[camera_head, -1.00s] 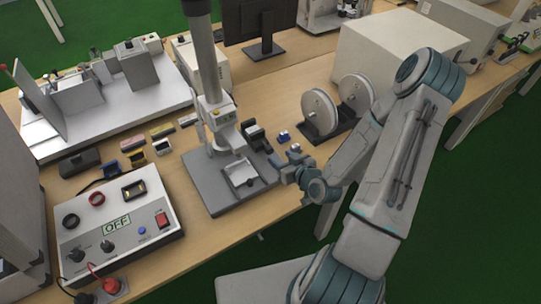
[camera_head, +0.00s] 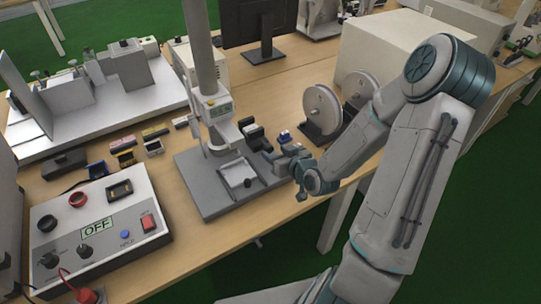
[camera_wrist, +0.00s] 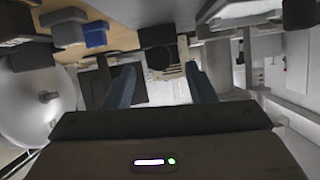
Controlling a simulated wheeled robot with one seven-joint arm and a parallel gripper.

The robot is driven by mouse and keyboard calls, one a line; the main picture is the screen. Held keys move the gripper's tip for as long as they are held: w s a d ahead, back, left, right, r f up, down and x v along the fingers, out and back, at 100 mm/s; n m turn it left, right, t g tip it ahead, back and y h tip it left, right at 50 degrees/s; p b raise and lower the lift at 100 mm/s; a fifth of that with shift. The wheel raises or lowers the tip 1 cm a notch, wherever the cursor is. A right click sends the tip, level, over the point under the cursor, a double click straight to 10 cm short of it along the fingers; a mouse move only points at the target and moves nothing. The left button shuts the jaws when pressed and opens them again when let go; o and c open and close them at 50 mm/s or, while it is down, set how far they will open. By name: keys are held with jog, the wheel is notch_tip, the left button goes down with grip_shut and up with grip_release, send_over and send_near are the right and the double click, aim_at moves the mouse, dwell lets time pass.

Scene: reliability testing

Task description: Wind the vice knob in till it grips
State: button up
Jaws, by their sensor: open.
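The small pale vice (camera_head: 236,172) sits on the grey base plate of the press stand. Its dark knob (camera_head: 249,183) is at the vice's near right end. My gripper (camera_head: 273,161) is just right of the vice, apart from the knob in the head view, with its fingers towards the press. In the wrist view my two blue-grey fingers (camera_wrist: 160,84) are spread with nothing between them. A dark round thing (camera_wrist: 160,60) lies ahead between them, probably the knob. I cannot tell how far the vice jaws are apart.
The press column (camera_head: 201,50) rises behind the vice. Dark blocks (camera_head: 253,134) and a small blue item (camera_head: 284,136) stand behind my gripper. White reels (camera_head: 322,108) are farther right. A control box (camera_head: 100,228) reading OFF stands at the left.

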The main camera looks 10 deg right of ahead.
aim_at(271, 149)
jog(key=x, duration=0.4)
jog(key=shift+w+b, duration=0.1)
jog(key=shift+b, duration=0.25)
jog(key=c, duration=1)
jog(key=shift+o, duration=0.2)
jog(key=m+y+p, duration=0.1)
jog(key=m+p, duration=0.1)
jog(key=shift+d+m+g+y, duration=0.2)
jog(key=shift+m+g+y, duration=0.1)
jog(key=shift+m+y, duration=0.1)
jog(key=shift+f+m+y+p, duration=0.1)
jog(key=shift+m+y+p, duration=0.85)
jog(key=shift+m, duration=0.25)
